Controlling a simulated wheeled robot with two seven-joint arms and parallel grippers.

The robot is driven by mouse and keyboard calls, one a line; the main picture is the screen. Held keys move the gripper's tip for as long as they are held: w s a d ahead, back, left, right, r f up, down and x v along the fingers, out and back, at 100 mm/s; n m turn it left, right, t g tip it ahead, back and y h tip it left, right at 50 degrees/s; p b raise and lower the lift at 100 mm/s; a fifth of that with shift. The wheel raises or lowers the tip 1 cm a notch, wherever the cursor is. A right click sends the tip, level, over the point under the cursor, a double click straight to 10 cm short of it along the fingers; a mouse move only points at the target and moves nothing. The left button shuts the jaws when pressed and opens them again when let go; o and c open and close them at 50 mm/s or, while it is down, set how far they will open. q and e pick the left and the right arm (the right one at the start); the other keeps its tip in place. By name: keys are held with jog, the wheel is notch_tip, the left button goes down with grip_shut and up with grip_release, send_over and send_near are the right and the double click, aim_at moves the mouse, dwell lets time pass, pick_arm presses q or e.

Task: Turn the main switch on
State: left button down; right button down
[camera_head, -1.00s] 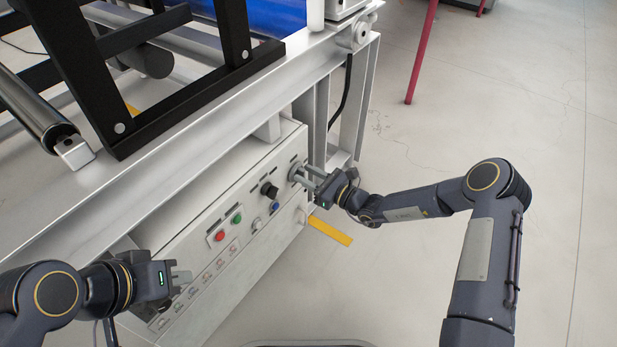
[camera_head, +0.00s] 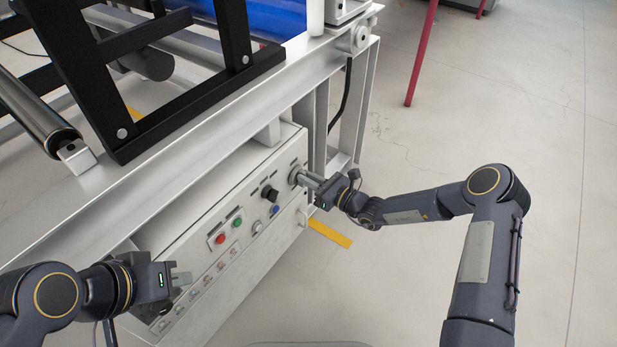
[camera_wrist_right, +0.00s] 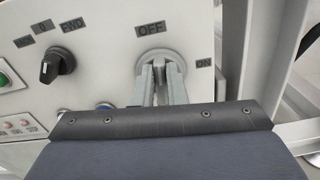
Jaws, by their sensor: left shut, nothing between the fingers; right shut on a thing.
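The main switch (camera_head: 295,174) is a grey round rotary switch at the right end of the white control panel (camera_head: 262,215). In the right wrist view the switch (camera_wrist_right: 152,57) sits below an OFF label, with an ON label to its right. My right gripper (camera_head: 308,181) is shut on the switch's handle; its fingers (camera_wrist_right: 163,80) cover most of the handle, so its exact angle is hard to tell. My left gripper (camera_head: 186,278) is shut and empty in front of the panel's left end.
A black knob (camera_head: 271,192), a green button (camera_head: 237,222), a red button (camera_head: 221,239) and a blue button (camera_head: 275,209) sit left of the switch. A metal frame beam (camera_head: 200,115) overhangs the panel.

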jog(key=m+p, duration=0.1)
jog(key=m, duration=0.4)
jog(key=f+m+p, duration=0.1)
jog(key=m, duration=0.5)
jog(key=w+m, duration=0.1)
jog(key=m, duration=0.4)
jog(key=shift+d+f+p, duration=0.25)
jog(key=shift+d+p, duration=0.15)
jog(key=shift+m, duration=0.4)
jog(key=c, duration=1.5)
grip_release()
jog(key=shift+o, duration=0.2)
